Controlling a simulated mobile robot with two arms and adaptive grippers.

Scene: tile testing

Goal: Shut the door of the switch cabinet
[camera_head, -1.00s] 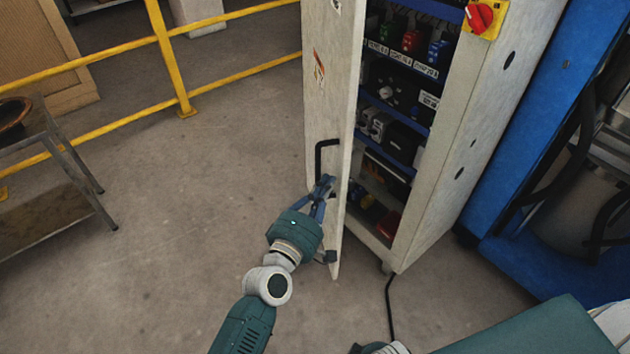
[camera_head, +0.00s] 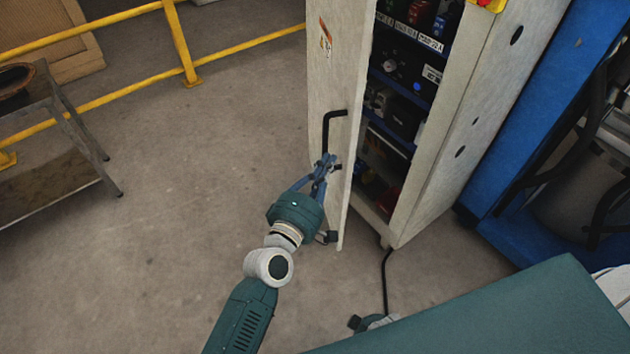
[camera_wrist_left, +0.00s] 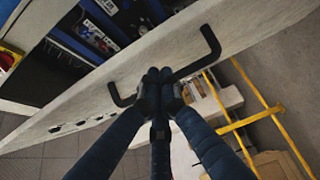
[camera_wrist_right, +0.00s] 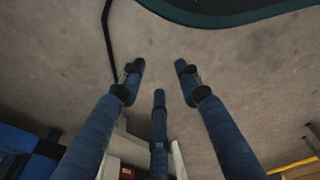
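The switch cabinet (camera_head: 447,150) stands right of centre with its pale door (camera_head: 339,70) swung open on the left. Shelves with switches and devices show through the opening. The black bar handle (camera_head: 326,128) is on the door's outer face; it also crosses the left wrist view (camera_wrist_left: 195,68). My left gripper (camera_head: 326,163) is at the handle's lower part. In the left wrist view its fingers (camera_wrist_left: 158,80) are together around the bar, partly hiding it. My right gripper (camera_wrist_right: 158,72) is open and empty over the floor; in the head view it is mostly hidden by my body.
A blue frame (camera_head: 530,130) stands close on the cabinet's right. A yellow railing (camera_head: 180,45) runs behind on the left, with a metal table (camera_head: 60,130) at the left edge. A black cable (camera_head: 385,280) lies on the floor before the cabinet. The floor left of the door is clear.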

